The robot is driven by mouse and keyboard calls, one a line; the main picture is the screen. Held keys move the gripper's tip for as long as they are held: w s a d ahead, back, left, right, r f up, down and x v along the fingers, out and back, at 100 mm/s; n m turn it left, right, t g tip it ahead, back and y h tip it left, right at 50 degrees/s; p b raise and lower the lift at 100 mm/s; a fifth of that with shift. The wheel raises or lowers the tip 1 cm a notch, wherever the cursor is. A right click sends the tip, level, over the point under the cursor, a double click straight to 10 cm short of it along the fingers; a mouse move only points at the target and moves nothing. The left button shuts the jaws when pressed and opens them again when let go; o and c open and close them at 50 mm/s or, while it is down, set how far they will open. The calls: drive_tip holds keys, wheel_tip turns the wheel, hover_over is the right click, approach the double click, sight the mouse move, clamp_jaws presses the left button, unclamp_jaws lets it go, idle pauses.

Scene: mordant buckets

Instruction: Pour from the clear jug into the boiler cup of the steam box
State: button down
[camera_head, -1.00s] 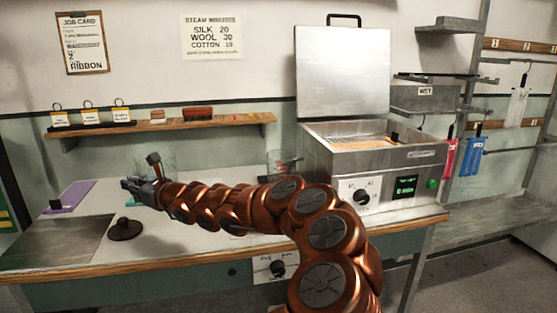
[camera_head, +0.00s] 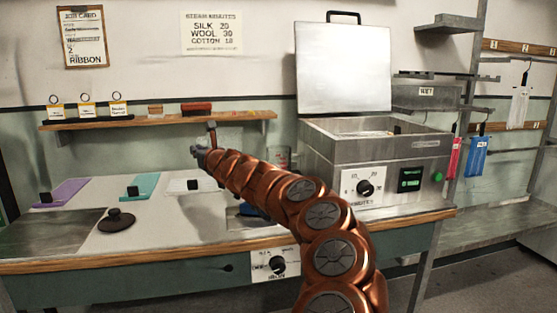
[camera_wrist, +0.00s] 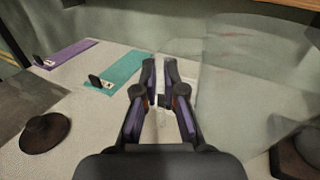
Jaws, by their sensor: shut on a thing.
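My gripper (camera_head: 200,153) is raised over the bench, left of the steam box. In the wrist view its fingers (camera_wrist: 159,78) are closed together at the clear jug (camera_wrist: 235,85), which shows as a large, faint transparent wall to their right. The jug's outline is hard to make out in the head view, and its liquid level cannot be told. The steam box (camera_head: 375,160) is a metal box with its lid (camera_head: 343,70) standing open. I cannot make out its boiler cup.
A clear measuring vessel (camera_head: 280,157) with red marks stands behind my arm, left of the steam box. A shelf (camera_head: 160,121) with tags and a brush runs along the wall. Purple (camera_head: 62,192) and teal (camera_head: 140,186) strips and a dark round weight (camera_head: 116,220) lie on the bench.

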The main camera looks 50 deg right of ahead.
drive_tip(key=s+d+f+m+h+b, duration=0.1)
drive_tip(key=d+f+b, duration=0.2)
drive_tip(key=f+b, duration=0.4)
drive_tip(key=shift+d+b, duration=0.2)
drive_tip(key=shift+b, duration=0.55)
drive_tip(key=shift+s, duration=0.1)
